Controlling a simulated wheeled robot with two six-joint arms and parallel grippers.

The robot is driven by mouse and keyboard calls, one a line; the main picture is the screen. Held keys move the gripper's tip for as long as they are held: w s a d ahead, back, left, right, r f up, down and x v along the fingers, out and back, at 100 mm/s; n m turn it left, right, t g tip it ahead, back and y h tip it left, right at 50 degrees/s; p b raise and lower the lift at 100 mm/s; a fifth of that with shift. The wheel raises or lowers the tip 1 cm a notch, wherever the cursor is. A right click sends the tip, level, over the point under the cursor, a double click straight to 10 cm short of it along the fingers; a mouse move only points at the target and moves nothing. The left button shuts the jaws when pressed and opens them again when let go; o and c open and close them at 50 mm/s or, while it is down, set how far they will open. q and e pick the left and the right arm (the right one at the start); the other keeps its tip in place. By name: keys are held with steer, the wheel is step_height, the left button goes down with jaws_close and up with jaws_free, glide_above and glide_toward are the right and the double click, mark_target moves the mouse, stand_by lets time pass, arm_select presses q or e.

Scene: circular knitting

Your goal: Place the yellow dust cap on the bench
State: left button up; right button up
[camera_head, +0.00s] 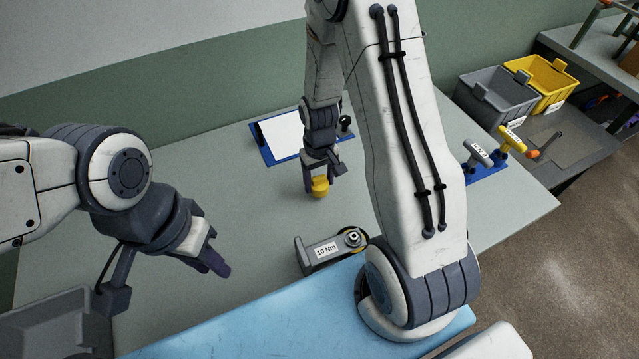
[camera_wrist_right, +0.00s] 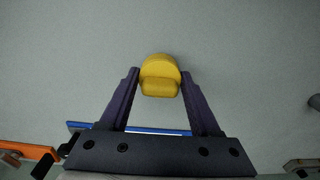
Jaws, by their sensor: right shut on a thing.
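The yellow dust cap (camera_head: 320,187) is between the fingers of my right gripper (camera_head: 321,180), over the grey-green bench (camera_head: 235,215). In the right wrist view the yellow cap (camera_wrist_right: 160,77) sits between the tips of the two dark fingers of my right gripper (camera_wrist_right: 160,88), which is shut on it. Whether the cap touches the bench below I cannot tell. My left gripper (camera_head: 212,258) hangs at the left over the bench, away from the cap. Its finger gap is not clear from this angle.
A blue clipboard (camera_head: 264,153) with white paper lies behind the right gripper. A grey 10 Nm device (camera_head: 322,252) stands in front, by a light blue mat (camera_head: 240,325). Grey (camera_head: 490,100) and yellow (camera_head: 545,78) bins and T-handled tools (camera_head: 478,152) are at the right. The bench around the cap is clear.

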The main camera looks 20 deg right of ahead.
step_height(320, 180, down, 2)
steer(key=shift+f, duration=0.15)
steer(key=shift+f, duration=0.1)
steer(key=shift+f, duration=0.15)
steer(key=o, duration=1.3)
steer(key=shift+o, duration=0.2)
